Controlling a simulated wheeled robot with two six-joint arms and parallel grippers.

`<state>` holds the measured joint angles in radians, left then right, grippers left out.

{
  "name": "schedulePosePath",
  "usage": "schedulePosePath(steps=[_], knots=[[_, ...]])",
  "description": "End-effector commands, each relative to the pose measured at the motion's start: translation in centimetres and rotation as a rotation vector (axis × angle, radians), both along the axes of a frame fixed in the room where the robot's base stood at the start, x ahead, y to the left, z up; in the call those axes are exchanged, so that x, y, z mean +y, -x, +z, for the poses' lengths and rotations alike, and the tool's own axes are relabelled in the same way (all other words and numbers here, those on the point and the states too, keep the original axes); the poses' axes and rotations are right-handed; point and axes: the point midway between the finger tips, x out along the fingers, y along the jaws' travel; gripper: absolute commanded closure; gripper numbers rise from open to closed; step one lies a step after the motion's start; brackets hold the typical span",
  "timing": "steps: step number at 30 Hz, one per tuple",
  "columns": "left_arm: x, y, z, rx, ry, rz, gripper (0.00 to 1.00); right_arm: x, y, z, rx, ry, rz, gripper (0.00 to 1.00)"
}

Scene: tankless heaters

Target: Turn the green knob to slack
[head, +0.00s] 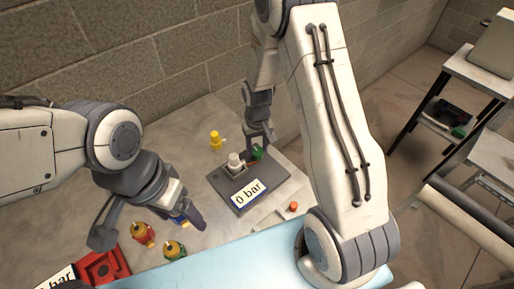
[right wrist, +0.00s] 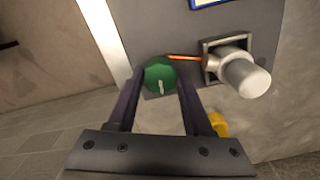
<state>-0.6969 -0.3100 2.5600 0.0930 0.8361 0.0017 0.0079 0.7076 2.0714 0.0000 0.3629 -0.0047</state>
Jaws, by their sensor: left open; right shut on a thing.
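The green knob (head: 257,152) sits on a grey plate (head: 250,200) beside a white cylindrical fitting (head: 235,161). In the right wrist view the green knob (right wrist: 160,77) shows a pale mark on its face, and an orange rod runs from it toward the white fitting (right wrist: 245,76). My right gripper (head: 259,143) is at the knob, with a finger on each side of it, shut on it. My left gripper (head: 150,225) is open and empty above the left part of the table. A label on the plate reads "0 bar" (head: 248,192).
A yellow fitting (head: 215,140) stands behind the plate. A small orange-red button (head: 293,206) lies right of the plate. A brick wall stands behind the table.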

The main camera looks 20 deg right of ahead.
Motion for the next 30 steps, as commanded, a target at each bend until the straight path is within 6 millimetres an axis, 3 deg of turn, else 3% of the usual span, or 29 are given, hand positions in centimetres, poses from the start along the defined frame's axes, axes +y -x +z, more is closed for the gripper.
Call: schedulePosePath(steps=[1,2,3,4,13,17,30], knots=[[0.0,0.0,0.0,0.0,0.0,0.0,0.19,0.0,-0.1,0.1,-0.002,0.0,-0.001,1.0],[0.0,0.0,0.0,0.0,0.0,0.0,0.19,0.0,-0.1,0.1,-0.002,0.0,-0.001,0.38],[0.0,0.0,0.0,0.0,0.0,0.0,0.19,0.0,-0.1,0.1,-0.002,0.0,-0.001,0.23],[0.0,0.0,0.0,0.0,0.0,0.0,0.19,0.0,-0.1,0.1,-0.002,0.0,-0.001,0.19],[0.0,0.0,0.0,0.0,0.0,0.0,0.19,0.0,-0.1,0.1,-0.001,0.0,-0.001,0.19],[0.0,0.0,-0.3,0.0,0.0,0.0,0.19,0.0,-0.1,1.0,-0.004,0.0,-0.001,0.19],[0.0,0.0,-1.6,0.0,0.0,-0.001,0.19,0.0,-0.2,8.9,-0.006,0.0,-0.001,0.19]])
